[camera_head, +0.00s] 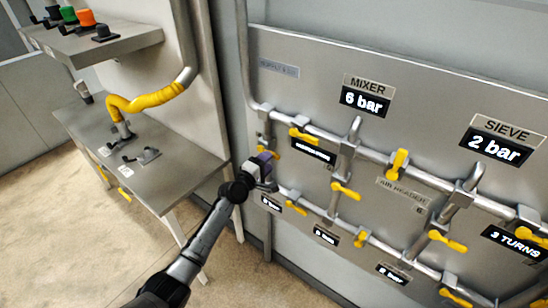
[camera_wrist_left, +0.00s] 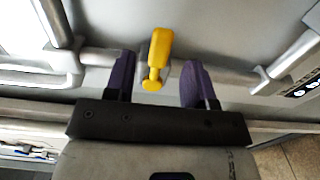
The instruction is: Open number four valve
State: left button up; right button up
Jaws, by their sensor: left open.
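A panel (camera_head: 330,70) carries pipes with several yellow valve handles; I cannot read which one is number four. My left gripper (camera_head: 266,168), with purple fingers, is at the left end of the pipework. It is open. In the left wrist view a yellow valve handle (camera_wrist_left: 158,60) stands between the two fingertips (camera_wrist_left: 158,80), with a gap on each side. In the head view only a bit of yellow shows beside my gripper, which hides the rest. Other yellow handles are on the upper pipe (camera_head: 397,163) and the lower pipe (camera_head: 361,238). My right gripper is not in view.
Signs read "MIXER 6 bar" (camera_head: 368,98) and "SIEVE 2 bar" (camera_head: 497,142). A metal table (camera_head: 170,180) with a yellow-sleeved pipe (camera_head: 150,100) stands left of my arm. A shelf (camera_head: 110,45) holds coloured knobs. The floor between table and panel is clear.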

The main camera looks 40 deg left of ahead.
aim_at(274, 158)
pick_arm(q)
jog(key=shift+w+a+b, duration=0.1)
jog(key=shift+w+b, duration=0.55)
jog(key=shift+w, duration=1.7)
grip_shut()
